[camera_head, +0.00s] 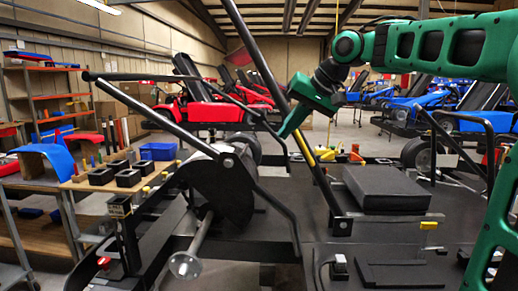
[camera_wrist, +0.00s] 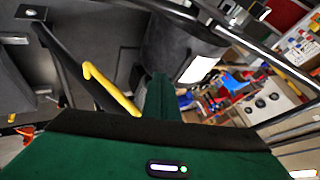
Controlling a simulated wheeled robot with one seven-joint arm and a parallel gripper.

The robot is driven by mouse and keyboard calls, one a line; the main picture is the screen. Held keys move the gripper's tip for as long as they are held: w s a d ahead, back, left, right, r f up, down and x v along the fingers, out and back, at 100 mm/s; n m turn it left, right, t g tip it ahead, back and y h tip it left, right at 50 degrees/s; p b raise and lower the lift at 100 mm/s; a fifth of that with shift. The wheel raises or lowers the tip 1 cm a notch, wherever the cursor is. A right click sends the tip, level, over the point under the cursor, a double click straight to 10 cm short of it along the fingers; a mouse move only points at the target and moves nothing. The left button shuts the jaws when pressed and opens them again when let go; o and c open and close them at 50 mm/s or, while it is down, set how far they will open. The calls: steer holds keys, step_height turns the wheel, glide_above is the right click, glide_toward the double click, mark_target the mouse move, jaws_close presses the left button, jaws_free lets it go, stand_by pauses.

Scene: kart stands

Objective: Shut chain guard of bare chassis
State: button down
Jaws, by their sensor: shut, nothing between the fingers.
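The bare chassis (camera_head: 270,235) fills the foreground in the head view, with black plates and tubes and no body panels. A black curved plate (camera_head: 222,192), probably the chain guard, stands at its left above a metal axle. I cannot tell how far open it is. My green gripper (camera_head: 284,133) reaches in from the right, its shut, empty fingers pointing down-left beside the slanted black bars, above and right of the plate. In the wrist view its green finger (camera_wrist: 160,100) is near a dark rounded part (camera_wrist: 180,45); I cannot tell whether they touch.
Slanted black bars (camera_head: 265,65) rise close around my gripper. A yellow rod (camera_wrist: 110,90) is beside the finger in the wrist view. A black seat-like block (camera_head: 385,187) lies right on the chassis. A wooden bench (camera_head: 70,182) with parts stands left. Red and blue karts stand behind.

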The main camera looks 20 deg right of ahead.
steer(key=w+a+f, duration=0.6)
steer(key=w+a, duration=0.1)
steer(key=shift+f, duration=0.35)
steer(key=shift+w+d, duration=0.1)
